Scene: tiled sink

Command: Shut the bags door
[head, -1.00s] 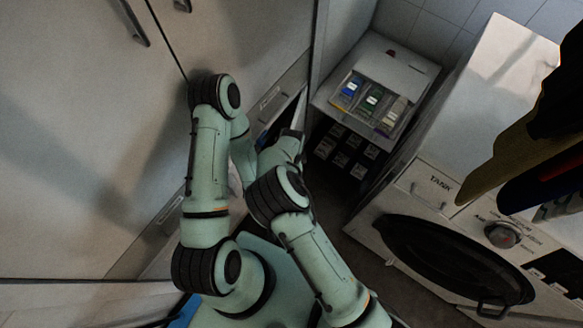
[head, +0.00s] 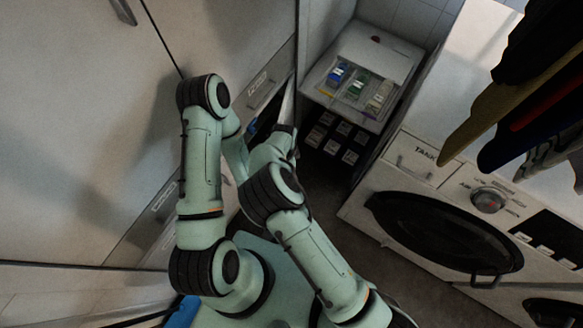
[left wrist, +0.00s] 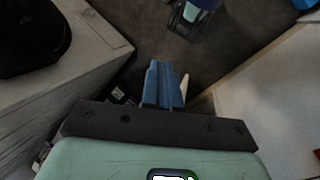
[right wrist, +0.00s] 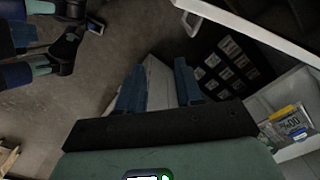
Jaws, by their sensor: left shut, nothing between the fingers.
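A narrow pale door (head: 288,101) stands ajar at the right end of the cabinet in the head view, with a dark gap beside it. I cannot read its label, so I take it for the bags door. In the left wrist view my left gripper (left wrist: 163,66) is shut and empty, and a thin pale edge (left wrist: 185,84) shows just beside its fingers. In the right wrist view my right gripper (right wrist: 158,80) has its fingers apart. A pale panel (right wrist: 158,82) shows between them; I cannot tell whether they touch it. My forearms hide much of the door.
A washing machine (head: 430,225) stands at the right. At the back, a white unit (head: 378,45) holds packets in a clear tray, above a dark rack (head: 336,137) of labelled items. Clothes (head: 545,90) hang at upper right. Bare floor (head: 325,185) lies between cabinet and machine.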

